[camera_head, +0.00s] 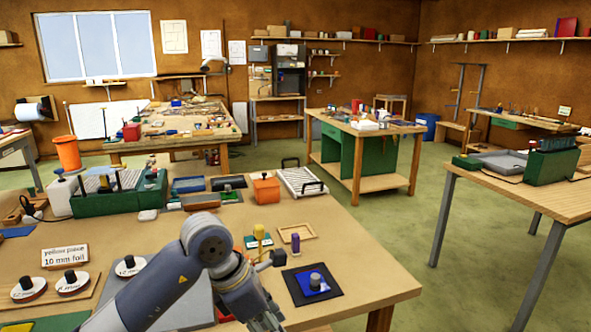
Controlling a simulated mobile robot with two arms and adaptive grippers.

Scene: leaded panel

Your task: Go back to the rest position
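My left arm comes in from the lower left and bends down over the near workbench (370,260). My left gripper (256,312) points down at the bottom edge of the head view. Its fingertips are cut off or hidden, so I cannot tell whether it is open or holds anything. A blue pane with a grey knob (315,282) lies on a dark square mat to the right of the gripper, apart from it. My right gripper is not in view.
Behind the gripper stand a yellow-handled item (259,234), a purple bottle (295,243) and a small wooden frame (297,233). Round knobbed holders (72,283) and a "yellow pane 10 mm foil" sign (65,256) are at left. The bench's right front corner is clear.

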